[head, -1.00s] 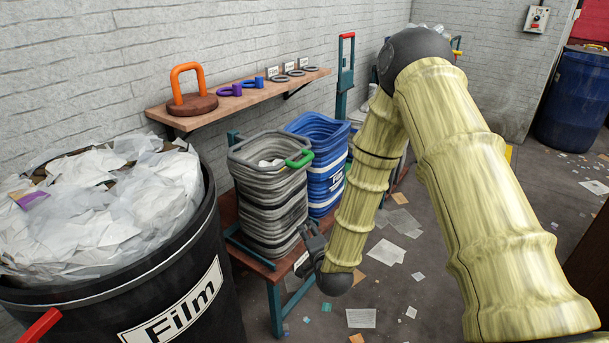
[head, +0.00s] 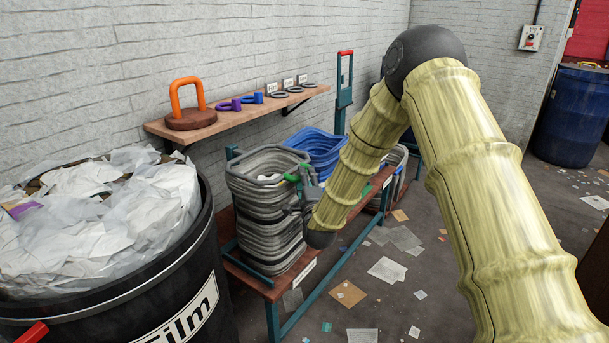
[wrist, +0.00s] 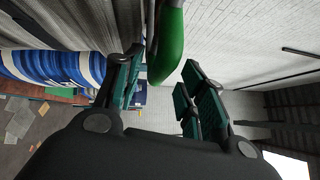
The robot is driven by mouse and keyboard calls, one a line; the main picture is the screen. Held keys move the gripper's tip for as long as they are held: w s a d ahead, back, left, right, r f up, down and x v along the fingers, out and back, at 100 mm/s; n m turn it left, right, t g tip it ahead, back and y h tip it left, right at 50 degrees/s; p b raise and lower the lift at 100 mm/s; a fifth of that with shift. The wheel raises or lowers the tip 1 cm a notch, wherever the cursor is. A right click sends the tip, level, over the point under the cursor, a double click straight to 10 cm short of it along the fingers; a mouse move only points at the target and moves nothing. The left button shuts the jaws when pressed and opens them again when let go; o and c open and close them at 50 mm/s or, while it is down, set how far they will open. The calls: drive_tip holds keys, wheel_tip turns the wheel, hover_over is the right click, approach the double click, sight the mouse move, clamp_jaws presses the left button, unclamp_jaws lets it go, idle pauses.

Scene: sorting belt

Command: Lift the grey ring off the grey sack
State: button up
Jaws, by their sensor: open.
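The grey sack (head: 264,215), with grey and pale bands, stands upright on the brown bench. A grey ring (head: 240,174) lies around its mouth, with a green handle (wrist: 168,45) on its right side. My gripper (head: 300,186) is at the right of the sack's top, by that handle, and is partly hidden by my arm in the head view. In the wrist view my gripper (wrist: 160,80) is open, and the green handle lies ahead, in line with the gap between its fingers. I cannot tell whether they touch it.
A blue sack (head: 318,148) stands directly behind the grey one. A wooden shelf (head: 240,112) on the wall holds an orange-handled weight, purple and blue pieces and several grey rings. A large black Film bin (head: 190,270) fills the left foreground. Paper scraps litter the floor at right.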

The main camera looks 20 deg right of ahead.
drive_tip(key=shift+w+d+r, duration=0.1)
drive_tip(key=shift+w, duration=0.65)
drive_tip(key=shift+w+d+r, duration=0.1)
drive_tip(key=shift+w, duration=0.6)
clamp_jaws()
